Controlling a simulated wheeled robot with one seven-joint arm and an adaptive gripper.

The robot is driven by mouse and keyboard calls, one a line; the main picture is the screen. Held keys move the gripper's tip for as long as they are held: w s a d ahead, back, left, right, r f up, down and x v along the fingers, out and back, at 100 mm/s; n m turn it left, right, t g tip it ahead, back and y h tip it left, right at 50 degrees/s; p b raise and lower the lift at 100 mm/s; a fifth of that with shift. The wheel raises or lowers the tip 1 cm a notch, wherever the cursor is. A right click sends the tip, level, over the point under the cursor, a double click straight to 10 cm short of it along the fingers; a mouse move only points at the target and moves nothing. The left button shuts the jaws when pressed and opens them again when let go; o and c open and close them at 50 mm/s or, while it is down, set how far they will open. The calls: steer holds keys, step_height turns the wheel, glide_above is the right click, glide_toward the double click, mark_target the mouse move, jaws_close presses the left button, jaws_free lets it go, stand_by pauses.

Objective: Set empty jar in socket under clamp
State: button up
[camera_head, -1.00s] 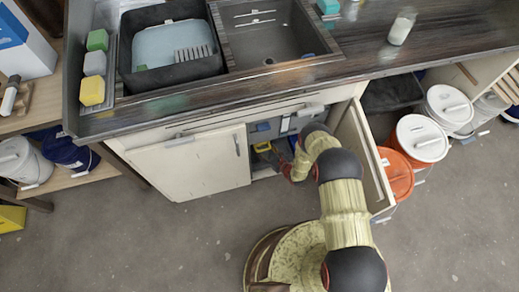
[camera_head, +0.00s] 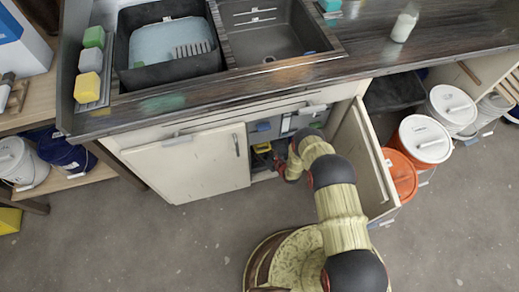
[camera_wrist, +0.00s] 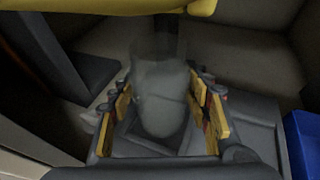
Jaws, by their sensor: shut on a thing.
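My gripper (camera_wrist: 165,95) is shut on a clear, empty-looking jar (camera_wrist: 160,62), with yellow-brown finger pads on both sides of it. The jar stands roughly upright in the wrist view. Dark grey surfaces lie below and behind it; I cannot make out a socket or tell whether the jar's base touches anything. A yellow bar (camera_wrist: 110,6) crosses the top of the wrist view; I cannot tell whether it is the clamp. In the head view my arm reaches into the open cabinet under the sink, and my gripper is hidden there.
The open cabinet door (camera_head: 365,165) stands close to the right of my arm. The closed door (camera_head: 190,163) is to the left. A blue object (camera_wrist: 303,145) sits at the right in the wrist view. An orange bucket (camera_head: 401,177) and white-lidded buckets stand beyond the open door.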

steer(key=o, duration=1.2)
steer(key=shift+s+d+r, duration=0.1)
steer(key=shift+s+r, duration=0.05)
steer(key=p+v, duration=0.4)
steer(key=v, duration=0.7)
steer(key=shift+s+d+r, duration=0.1)
steer(key=shift+s+d, duration=0.1)
steer(key=shift+s, duration=0.05)
